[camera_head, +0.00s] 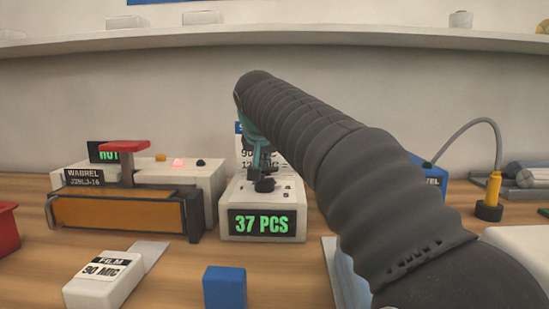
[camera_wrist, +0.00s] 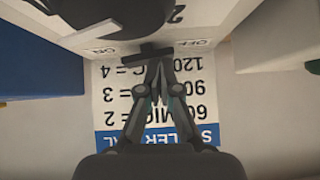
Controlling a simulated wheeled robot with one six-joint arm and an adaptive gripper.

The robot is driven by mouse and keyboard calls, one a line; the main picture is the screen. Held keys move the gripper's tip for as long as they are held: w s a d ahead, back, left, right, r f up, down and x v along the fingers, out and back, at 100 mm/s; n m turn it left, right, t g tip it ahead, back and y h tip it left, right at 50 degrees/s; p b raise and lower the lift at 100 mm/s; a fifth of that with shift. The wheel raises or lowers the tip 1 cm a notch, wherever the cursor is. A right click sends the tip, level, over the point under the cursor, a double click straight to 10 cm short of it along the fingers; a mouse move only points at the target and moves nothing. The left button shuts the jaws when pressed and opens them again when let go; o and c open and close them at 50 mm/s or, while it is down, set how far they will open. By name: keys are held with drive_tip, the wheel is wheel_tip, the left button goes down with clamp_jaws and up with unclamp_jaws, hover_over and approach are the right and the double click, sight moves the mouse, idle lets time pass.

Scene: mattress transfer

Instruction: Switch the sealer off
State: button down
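The sealer (camera_head: 130,205) stands at the left of the bench with a red handle (camera_head: 124,146). A white control box (camera_head: 262,206) reading "37 PCS" stands right of it, with a black knob on top. In the wrist view, a dark bar-shaped switch (camera_wrist: 142,54) lies between the "ON" mark and the "OFF" mark (camera_wrist: 195,43) on the white box. My gripper (camera_wrist: 158,66) has its fingertips together right beside this switch; I cannot tell whether they touch it. In the head view my gripper (camera_head: 263,158) is just above the box, partly hidden by my arm.
A dial card (camera_wrist: 155,110) is behind the box. The green "HOT" display (camera_head: 108,153) and a red light (camera_head: 178,163) are lit. A film block (camera_head: 100,283) and a blue block (camera_head: 225,288) lie in front. A yellow tool (camera_head: 493,188) stands right.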

drive_tip(key=shift+d+f, duration=0.1)
drive_tip(key=shift+f, duration=0.2)
drive_tip(key=shift+d, duration=0.7)
drive_tip(key=shift+r, duration=0.1)
drive_tip(key=shift+r+p, duration=0.4)
drive_tip(key=shift+p, duration=0.1)
wheel_tip(320, 180, up, 4)
drive_tip(key=p, duration=0.3)
drive_tip(key=v, duration=0.9)
drive_tip(key=shift+s+r, duration=0.2)
drive_tip(key=shift+s, duration=0.15)
drive_tip(key=shift+d, duration=0.15)
